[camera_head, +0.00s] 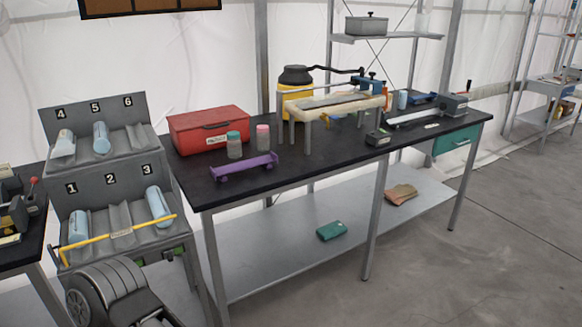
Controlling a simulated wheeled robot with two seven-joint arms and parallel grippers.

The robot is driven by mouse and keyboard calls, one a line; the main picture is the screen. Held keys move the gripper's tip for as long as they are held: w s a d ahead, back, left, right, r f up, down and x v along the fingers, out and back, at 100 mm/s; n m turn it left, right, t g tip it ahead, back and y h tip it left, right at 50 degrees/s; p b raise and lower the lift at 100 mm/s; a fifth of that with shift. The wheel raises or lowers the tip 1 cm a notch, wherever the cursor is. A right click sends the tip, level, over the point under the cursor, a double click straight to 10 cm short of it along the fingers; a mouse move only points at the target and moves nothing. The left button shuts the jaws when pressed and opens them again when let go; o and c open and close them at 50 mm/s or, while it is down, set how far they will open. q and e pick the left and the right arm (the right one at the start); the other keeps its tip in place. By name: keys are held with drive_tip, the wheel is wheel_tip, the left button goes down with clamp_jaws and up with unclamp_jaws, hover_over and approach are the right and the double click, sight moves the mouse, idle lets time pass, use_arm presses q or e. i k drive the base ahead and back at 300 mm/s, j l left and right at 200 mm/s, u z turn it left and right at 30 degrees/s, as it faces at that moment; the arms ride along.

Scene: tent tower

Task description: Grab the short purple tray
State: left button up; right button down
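The short purple tray (244,167) lies on the black tabletop, near the front edge of the long workbench (330,160). It is a small, low piece with small feet or wheels beneath it and looks empty. It stands in front of two small jars, one with a teal lid (234,145) and one with a pink lid (263,137). Neither of my grippers shows in this view. A dark ringed part at the bottom left may belong to my arm; I cannot tell.
A red toolbox (209,130) stands behind the tray to the left. A pale bench-like stand (330,104) is to its right. A grey numbered rack (95,130) with blue cylinders stands left of the workbench, a yellow bar (118,239) across its front. The floor at right is clear.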

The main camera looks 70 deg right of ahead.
sight(221, 172)
drive_tip(key=z, duration=2.2)
drive_tip(key=i+l+z, duration=0.15)
drive_tip(key=i+l, duration=0.15)
drive_tip(key=i, duration=0.2)
drive_tip(key=i+l+z, duration=0.15)
drive_tip(key=i, duration=0.3)
drive_tip(key=i+l+z, duration=0.15)
drive_tip(key=i, duration=0.35)
